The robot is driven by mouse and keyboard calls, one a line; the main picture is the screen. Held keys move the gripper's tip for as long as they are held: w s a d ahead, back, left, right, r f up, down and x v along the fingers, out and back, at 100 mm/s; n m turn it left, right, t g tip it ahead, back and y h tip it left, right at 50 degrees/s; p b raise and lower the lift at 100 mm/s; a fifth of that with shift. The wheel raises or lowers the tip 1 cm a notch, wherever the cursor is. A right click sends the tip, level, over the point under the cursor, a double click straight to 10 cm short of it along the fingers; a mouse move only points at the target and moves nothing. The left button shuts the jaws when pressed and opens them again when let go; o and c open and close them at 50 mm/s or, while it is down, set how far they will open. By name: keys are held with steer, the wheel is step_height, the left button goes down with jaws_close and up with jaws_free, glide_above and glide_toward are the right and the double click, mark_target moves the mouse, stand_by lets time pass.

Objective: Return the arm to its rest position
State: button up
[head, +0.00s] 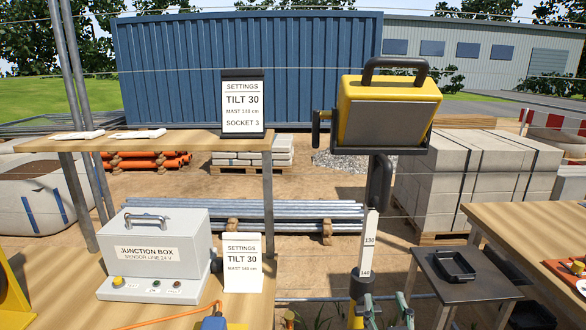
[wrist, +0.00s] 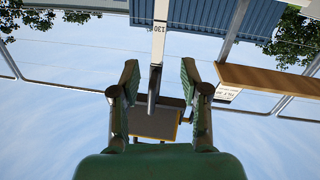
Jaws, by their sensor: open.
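My gripper (head: 387,308) shows at the bottom of the head view, low and just right of the mast. In the wrist view my gripper (wrist: 158,75) has its two green fingers spread apart, with nothing held between them. The mast (head: 368,240) carries a scale with 130 and 140 marks, and the yellow unit (head: 388,112) with a dark handle sits on top. The wrist view is upside down; the mast (wrist: 160,30) and the unit's grey face (wrist: 155,123) show beyond the fingers. Most of my arm is hidden.
A wooden shelf (head: 190,144) and a junction box (head: 158,245) stand at left, with settings cards (head: 242,265). A small dark stand (head: 462,278) with a black tray (head: 454,265) and a wooden table (head: 535,225) stand at right. Pipes (head: 240,215) lie behind.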

steer(key=s+f+n+g+y, duration=0.1)
steer(key=s+f+y, duration=0.1)
steer(key=s+f, duration=1.55)
steer(key=s+d+f, duration=0.1)
steer(key=s+f, duration=0.1)
steer(key=s, duration=0.9)
steer(key=s+d+f+m+g, duration=0.1)
steer(key=s+f, duration=0.2)
steer(key=s, duration=0.8)
steer(key=shift+g, duration=0.3)
